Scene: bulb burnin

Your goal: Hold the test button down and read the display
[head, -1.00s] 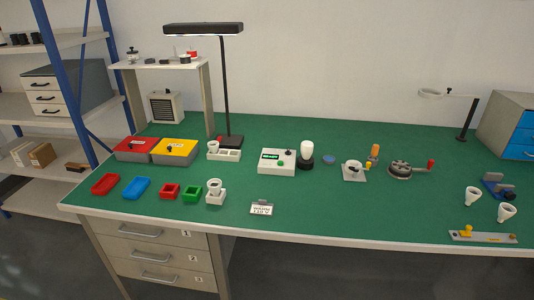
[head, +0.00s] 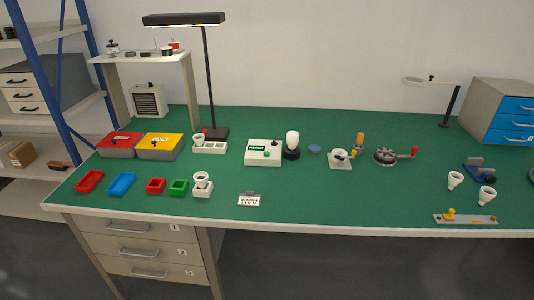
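The test unit is a white box (head: 262,158) near the middle of the green bench. Its dark display (head: 259,148) shows small green text, too small to read surely. A green button (head: 266,154) sits on its front face, and a dark knob is at its upper right. A white bulb (head: 292,138) stands upright in a black socket (head: 291,154) just right of the box. Neither of my grippers is in view.
A card marked 110 V (head: 248,199) lies in front of the box. Red (head: 119,144) and yellow (head: 159,147) lidded bins and small trays are at left, beside a black lamp (head: 212,90). Bench around the box is mostly clear.

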